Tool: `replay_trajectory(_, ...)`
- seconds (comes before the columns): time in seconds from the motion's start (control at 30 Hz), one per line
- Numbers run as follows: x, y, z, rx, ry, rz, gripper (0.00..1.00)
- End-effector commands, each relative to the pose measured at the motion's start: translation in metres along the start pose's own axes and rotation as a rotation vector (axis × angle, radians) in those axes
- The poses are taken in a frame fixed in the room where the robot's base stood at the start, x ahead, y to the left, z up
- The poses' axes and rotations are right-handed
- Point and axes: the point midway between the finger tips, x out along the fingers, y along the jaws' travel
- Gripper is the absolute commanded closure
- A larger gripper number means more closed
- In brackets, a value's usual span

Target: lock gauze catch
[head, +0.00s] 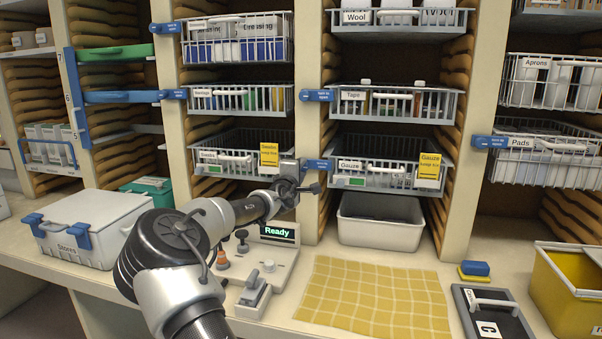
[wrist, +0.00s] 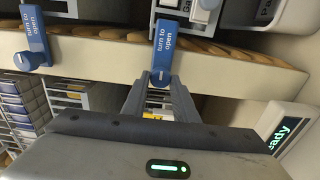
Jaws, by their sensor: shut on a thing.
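The gauze catch (head: 320,165) is a blue lever on the post left of the wire basket labelled Gauze (head: 385,170). It lies level, its right end at the basket's left front edge. In the wrist view the blue catch (wrist: 165,42), marked "turn to open", has its round knob end between my fingertips. My gripper (wrist: 160,80) is shut on that knob end. In the head view my gripper (head: 302,174) is at the catch's left end, and my wrist partly hides it. The Gauze basket sits in its bay and carries a yellow card (head: 429,170).
The Tape catch (head: 318,95) is just above, also in the wrist view (wrist: 34,36). A Swabs basket (head: 235,158) is left of the post. A grey bin (head: 380,222) stands below the Gauze basket. A console reading "Ready" (head: 277,232) sits under my arm. The yellow cloth (head: 375,298) is bare.

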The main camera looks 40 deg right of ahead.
Motion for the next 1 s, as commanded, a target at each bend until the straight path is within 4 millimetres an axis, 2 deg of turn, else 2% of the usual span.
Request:
replay_trajectory(0.53, 0.0000, -0.0002, -0.0001, -0.027, 0.000, 0.000, 1.00)
replay_trajectory(0.57, 0.0000, -0.0002, -0.0002, -0.026, 0.000, 0.000, 0.71)
replay_trajectory(0.63, 0.0000, -0.0002, -0.0001, -0.026, 0.000, 0.000, 0.59)
replay_trajectory(0.67, 0.0000, -0.0002, -0.0001, -0.026, 0.000, 0.000, 0.56)
replay_trajectory(1.0, -0.0033, -0.0004, -0.0002, -0.024, 0.000, -0.001, 0.56)
